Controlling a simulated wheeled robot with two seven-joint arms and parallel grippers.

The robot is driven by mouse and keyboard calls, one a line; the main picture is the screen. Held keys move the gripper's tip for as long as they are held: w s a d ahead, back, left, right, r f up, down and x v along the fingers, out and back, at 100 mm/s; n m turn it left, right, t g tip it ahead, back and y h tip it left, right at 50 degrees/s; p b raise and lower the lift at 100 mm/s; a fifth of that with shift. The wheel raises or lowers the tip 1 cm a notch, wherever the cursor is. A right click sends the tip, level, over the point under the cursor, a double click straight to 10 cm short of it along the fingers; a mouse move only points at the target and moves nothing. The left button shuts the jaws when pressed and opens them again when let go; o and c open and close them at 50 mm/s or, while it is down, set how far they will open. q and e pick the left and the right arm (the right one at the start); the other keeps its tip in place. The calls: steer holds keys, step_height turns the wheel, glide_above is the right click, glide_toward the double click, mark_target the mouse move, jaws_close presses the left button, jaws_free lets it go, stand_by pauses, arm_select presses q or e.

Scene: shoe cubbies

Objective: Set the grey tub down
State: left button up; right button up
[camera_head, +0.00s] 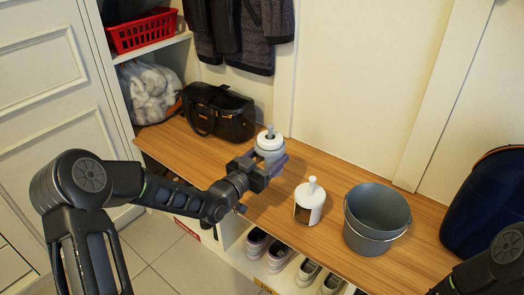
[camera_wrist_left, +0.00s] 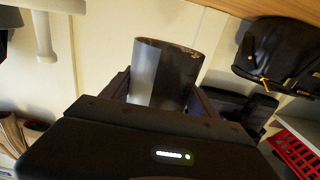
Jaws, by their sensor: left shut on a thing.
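My left gripper (camera_head: 266,166) is shut on the grey tub (camera_head: 270,143), a small cylinder with a pale lid and a knob on top. It is held upright above the bench (camera_head: 262,210), near the black bag. In the left wrist view, which is upside down, the tub (camera_wrist_left: 160,73) sits between the two fingers, with wall showing past its base. Its lid is hidden there. A white tub (camera_head: 311,202) with a brown patch stands on the bench to the right. My right gripper is out of view; only part of its arm shows.
A grey bucket (camera_head: 377,218) stands right of the white tub. The black bag (camera_head: 218,112) stands at the bench's left end, and a dark blue bag (camera_head: 490,205) at its right. Shoes (camera_head: 280,256) sit below the bench. Bare wood lies left of the white tub.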

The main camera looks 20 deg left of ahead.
arm_select(q)
steer(key=s+r+p, duration=0.1)
steer(key=r+p, duration=0.4)
steer(key=r+n+y+p, duration=0.1)
steer(key=r+p, duration=0.3)
steer(key=r, duration=0.1)
steer(key=s+r+y+p, duration=0.1)
steer(key=r+p, duration=0.4)
steer(key=shift+s+d+n+t+p, duration=0.1)
steer(key=shift+s+n+t+p, duration=0.2)
steer(key=shift+s+t+p, duration=0.1)
steer(key=s+a+r+n+y+p, duration=0.2)
steer(key=s+r+y+p, duration=0.2)
steer(key=r+p, duration=0.8)
steer(key=p, duration=0.2)
steer(key=shift+s+n+p, duration=0.2)
steer(key=shift+n+p, duration=0.1)
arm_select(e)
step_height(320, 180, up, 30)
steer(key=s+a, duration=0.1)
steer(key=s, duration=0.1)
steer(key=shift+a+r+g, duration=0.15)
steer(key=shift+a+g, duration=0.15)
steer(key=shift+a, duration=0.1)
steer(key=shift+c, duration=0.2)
